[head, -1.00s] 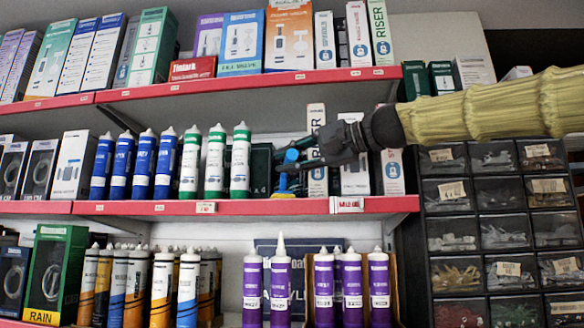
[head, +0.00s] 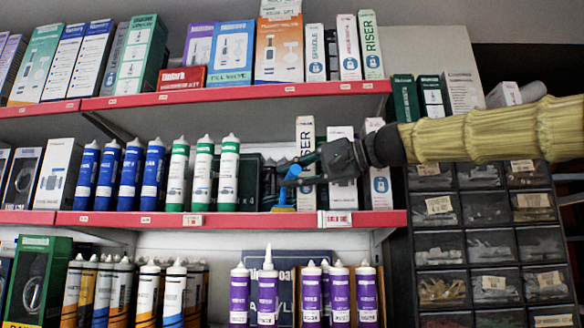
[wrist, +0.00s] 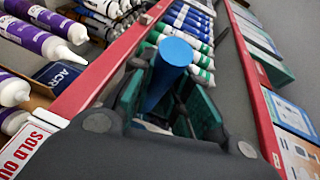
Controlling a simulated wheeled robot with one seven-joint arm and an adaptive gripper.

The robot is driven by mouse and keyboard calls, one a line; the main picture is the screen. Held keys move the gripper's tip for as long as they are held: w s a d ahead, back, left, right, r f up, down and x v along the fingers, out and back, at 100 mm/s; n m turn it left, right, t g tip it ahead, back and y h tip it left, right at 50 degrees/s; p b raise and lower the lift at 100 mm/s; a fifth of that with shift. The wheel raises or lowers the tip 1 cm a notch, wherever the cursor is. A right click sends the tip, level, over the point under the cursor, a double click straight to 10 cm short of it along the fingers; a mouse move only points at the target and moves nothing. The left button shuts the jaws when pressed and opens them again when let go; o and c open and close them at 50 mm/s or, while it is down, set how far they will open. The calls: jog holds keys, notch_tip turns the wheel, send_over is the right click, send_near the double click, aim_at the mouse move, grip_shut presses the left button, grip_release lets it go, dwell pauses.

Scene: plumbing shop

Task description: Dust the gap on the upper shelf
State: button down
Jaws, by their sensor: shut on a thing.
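My gripper (head: 280,178) is shut on a blue-handled tool (head: 291,173). The blue handle also shows between the fingers in the wrist view (wrist: 170,62). The tool's wider blue foot is low, at the surface of the middle shelf (head: 110,217), near its front edge; I cannot tell whether it touches. It stands in the space between a green-labelled white tube (head: 229,172) on the left and a tall white box (head: 305,140) on the right. A dark box (head: 248,182) shows behind, partly hidden by the gripper.
Boxes line the top shelf (head: 240,93), including a red one (head: 182,78). Blue tubes (head: 108,175) stand left of the green ones. A sold-out tag (head: 337,218) hangs on the shelf edge. Purple tubes (head: 267,290) stand below. A parts cabinet (head: 440,245) is at right.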

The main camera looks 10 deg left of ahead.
jog(key=shift+w+f, duration=0.25)
jog(key=shift+w, duration=0.2)
jog(key=shift+w+a+r+p, duration=0.1)
jog(key=shift+w+r+p, duration=0.1)
jog(key=shift+r+p, duration=0.3)
jog(key=shift+w+r+p, duration=0.2)
jog(key=shift+r+p, duration=0.2)
jog(key=shift+p, duration=0.2)
jog(key=shift+r, duration=0.35)
jog(key=s+b, duration=0.4)
jog(key=s, duration=0.9)
jog(key=shift+s+r, duration=0.15)
jog(key=shift+s, duration=0.25)
jog(key=shift+r+p, duration=0.15)
jog(key=shift+p, duration=0.55)
jog(key=p, duration=0.2)
jog(key=a+m+t+p, duration=0.1)
jog(key=p, duration=0.2)
jog(key=a+t+p, duration=0.1)
jog(key=p, duration=0.2)
jog(key=shift+s+a+m+h, duration=0.25)
jog(key=shift+m+h, duration=0.05)
jog(key=shift+h, duration=0.1)
jog(key=shift+f, duration=0.2)
